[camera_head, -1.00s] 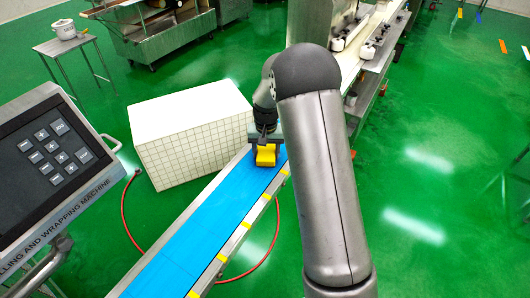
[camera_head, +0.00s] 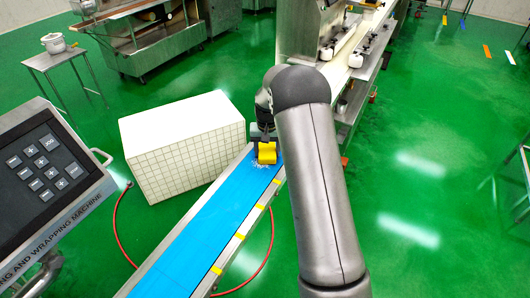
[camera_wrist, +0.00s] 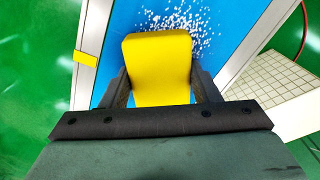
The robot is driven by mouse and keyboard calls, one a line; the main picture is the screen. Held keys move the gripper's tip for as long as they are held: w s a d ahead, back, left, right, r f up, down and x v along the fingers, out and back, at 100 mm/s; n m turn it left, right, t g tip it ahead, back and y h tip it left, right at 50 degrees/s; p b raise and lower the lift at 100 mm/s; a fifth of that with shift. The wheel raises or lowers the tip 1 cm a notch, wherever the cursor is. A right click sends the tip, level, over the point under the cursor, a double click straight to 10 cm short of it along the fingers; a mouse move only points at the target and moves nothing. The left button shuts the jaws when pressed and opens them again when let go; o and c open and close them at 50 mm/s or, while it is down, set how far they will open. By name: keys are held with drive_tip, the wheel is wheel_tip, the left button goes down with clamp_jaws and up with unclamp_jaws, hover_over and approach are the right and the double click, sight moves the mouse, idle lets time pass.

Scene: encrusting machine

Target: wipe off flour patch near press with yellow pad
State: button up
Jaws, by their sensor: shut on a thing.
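My gripper (camera_wrist: 160,90) is shut on the yellow pad (camera_wrist: 158,62), with a dark finger on each side of it. The pad also shows in the head view (camera_head: 267,153), at the far end of the blue conveyor belt (camera_head: 208,220). The flour patch (camera_wrist: 180,18) is a scatter of white specks on the belt, just beyond and beside the pad in the wrist view. In the head view the flour (camera_head: 259,165) shows at the pad's near edge. I cannot tell whether the pad touches the belt. The pad hides part of the belt.
A white tiled block (camera_head: 185,148) stands left of the belt. A control panel (camera_head: 45,165) is at the left front. A steel machine (camera_head: 305,30) with a long line stands behind my arm. A red hose (camera_head: 122,235) loops on the green floor.

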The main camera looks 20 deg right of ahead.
sight(262, 157)
drive_tip(key=shift+w+d, duration=1.4)
drive_tip(key=shift+d, duration=0.1)
drive_tip(key=shift+a, duration=0.1)
drive_tip(key=shift+s+a+f+b, duration=0.1)
drive_tip(key=shift+s+a+b, duration=0.5)
drive_tip(key=shift+s+a, duration=2.1)
drive_tip(key=shift+s, duration=0.05)
drive_tip(key=shift+s+a+f+b, duration=0.1)
drive_tip(key=shift+s+a+b, duration=0.55)
drive_tip(key=shift+s+a, duration=0.7)
drive_tip(key=shift+d+r+p, duration=0.1)
drive_tip(key=shift+r+p, duration=1.75)
drive_tip(key=shift+r, duration=1.25)
drive_tip(key=shift+r+p, duration=0.9)
drive_tip(key=shift+r, duration=0.6)
